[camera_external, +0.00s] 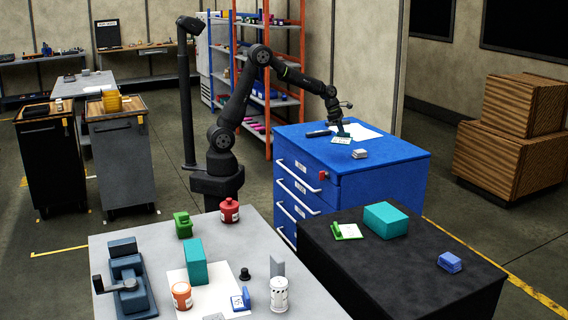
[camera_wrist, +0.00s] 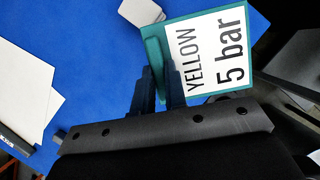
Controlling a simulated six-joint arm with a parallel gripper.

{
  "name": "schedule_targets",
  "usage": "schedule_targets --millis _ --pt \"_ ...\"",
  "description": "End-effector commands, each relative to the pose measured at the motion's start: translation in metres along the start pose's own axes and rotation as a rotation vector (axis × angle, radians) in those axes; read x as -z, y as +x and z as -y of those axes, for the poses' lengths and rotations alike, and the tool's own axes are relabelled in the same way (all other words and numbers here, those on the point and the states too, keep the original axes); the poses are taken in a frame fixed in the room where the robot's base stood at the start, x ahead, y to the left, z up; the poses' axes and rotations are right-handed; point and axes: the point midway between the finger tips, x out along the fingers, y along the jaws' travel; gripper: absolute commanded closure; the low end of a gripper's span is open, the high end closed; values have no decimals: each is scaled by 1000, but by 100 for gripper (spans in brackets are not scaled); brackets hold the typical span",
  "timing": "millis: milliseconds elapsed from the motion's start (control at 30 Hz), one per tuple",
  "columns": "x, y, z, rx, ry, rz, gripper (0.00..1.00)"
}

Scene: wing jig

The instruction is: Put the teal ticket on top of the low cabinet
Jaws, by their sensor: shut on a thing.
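The teal ticket (camera_wrist: 212,50) has a white face reading "YELLOW 5 bar" and a raised teal tab. My gripper (camera_wrist: 160,70) is shut on that tab. In the external view the ticket (camera_external: 341,140) is at the top of the blue drawer cabinet (camera_external: 395,150), below my gripper (camera_external: 341,130). I cannot tell whether it touches the surface. A lower black cabinet (camera_external: 400,275) stands in front of the blue one.
On the blue top are white paper (camera_external: 362,132), a dark tool (camera_external: 318,133) and a small grey block (camera_external: 360,154). The black top holds a teal box (camera_external: 386,220), a green-and-white ticket (camera_external: 347,232) and a blue block (camera_external: 450,262), with clear room between them.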

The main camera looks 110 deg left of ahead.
Motion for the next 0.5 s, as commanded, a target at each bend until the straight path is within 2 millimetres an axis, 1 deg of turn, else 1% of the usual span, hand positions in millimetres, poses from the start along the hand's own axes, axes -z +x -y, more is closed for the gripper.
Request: schedule_targets --millis 33,100,200,333,500 --pt "14 -7 -23 -22 -53 2 100" --pt "31 -16 -48 -47 -118 4 100" --pt "53 -28 -78 -78 -197 7 100" --pt "75 -38 -104 -107 -270 10 100" --pt "90 -44 -122 -124 -315 12 100"
